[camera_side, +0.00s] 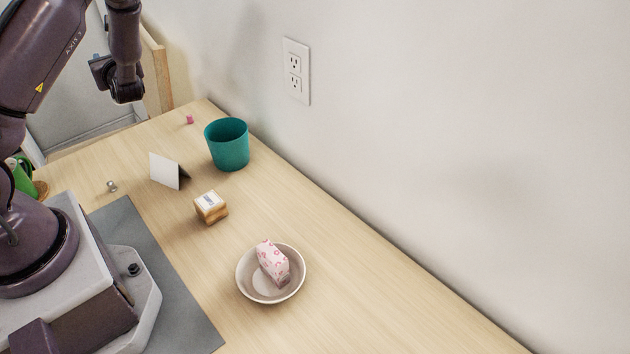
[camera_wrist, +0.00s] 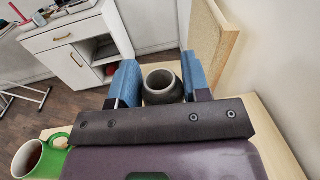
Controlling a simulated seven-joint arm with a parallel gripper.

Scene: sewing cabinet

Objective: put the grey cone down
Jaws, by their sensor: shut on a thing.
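The grey cone (camera_wrist: 162,88) is in the wrist view, between the two blue fingers of my gripper (camera_wrist: 161,80). My gripper is shut on it. Its round open rim faces the camera, and its lower part is hidden behind the gripper body. In the side view my arm's end is at the top left, high over the far left end of the table (camera_side: 330,285). The cone and the fingertips cannot be made out there.
A teal pot (camera_side: 228,146), folded white card (camera_side: 165,170), small wooden box (camera_side: 210,207) and bowl (camera_side: 243,285) holding a patterned block (camera_side: 272,262) stand on the table. A green mug (camera_wrist: 57,140) is at lower left; a wooden panel (camera_wrist: 212,45) stands close right of my gripper.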

